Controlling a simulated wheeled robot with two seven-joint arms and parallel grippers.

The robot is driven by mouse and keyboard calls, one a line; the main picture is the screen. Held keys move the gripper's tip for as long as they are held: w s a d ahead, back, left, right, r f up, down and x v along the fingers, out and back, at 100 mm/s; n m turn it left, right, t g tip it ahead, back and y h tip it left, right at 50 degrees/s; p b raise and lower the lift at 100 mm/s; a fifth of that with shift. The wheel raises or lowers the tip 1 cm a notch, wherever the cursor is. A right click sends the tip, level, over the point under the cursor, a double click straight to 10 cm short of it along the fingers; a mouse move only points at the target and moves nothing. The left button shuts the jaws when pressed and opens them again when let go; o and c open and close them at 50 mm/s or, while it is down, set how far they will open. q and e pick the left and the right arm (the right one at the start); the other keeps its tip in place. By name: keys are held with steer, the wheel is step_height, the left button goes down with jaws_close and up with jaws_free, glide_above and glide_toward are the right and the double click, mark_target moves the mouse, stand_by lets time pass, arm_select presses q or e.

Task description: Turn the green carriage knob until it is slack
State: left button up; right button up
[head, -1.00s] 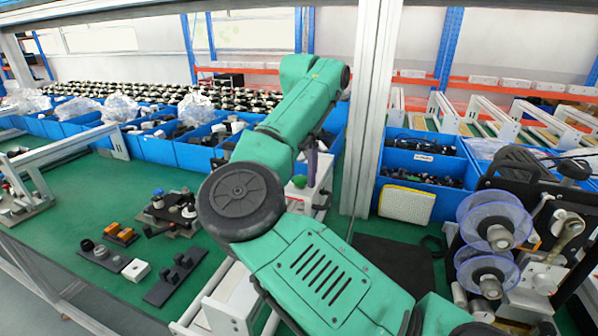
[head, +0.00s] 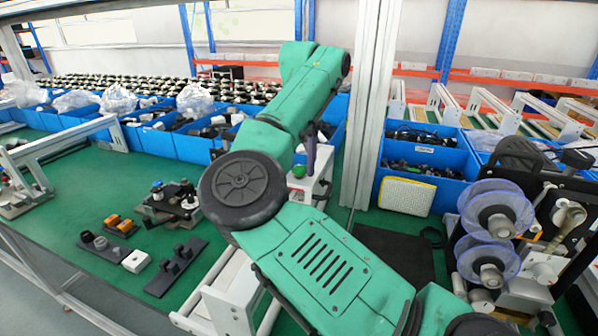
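A small green knob (head: 299,171) shows on the near left side of a pale fixture (head: 316,186), partly beside a purple upright piece (head: 311,152). I cannot tell whether it is tight or slack. My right arm, green with a dark round elbow cap, reaches from the lower right up across the middle and bends down over this fixture. My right gripper (head: 318,132) is at the arm's far end, close above the fixture, mostly hidden behind the forearm. Its fingers are too small and covered to read. My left gripper is out of view.
Blue bins (head: 422,153) with parts line the back. A silver post (head: 369,110) stands just right of the fixture. A machine with clear purple-blue reels (head: 494,211) is at the right. Small blocks (head: 135,261) lie on the green bench at left, with bare mat around them.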

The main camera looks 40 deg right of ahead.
steer(key=shift+r, duration=0.1)
step_height(320, 180, up, 5)
steer(key=p, duration=0.4)
stand_by(0.7)
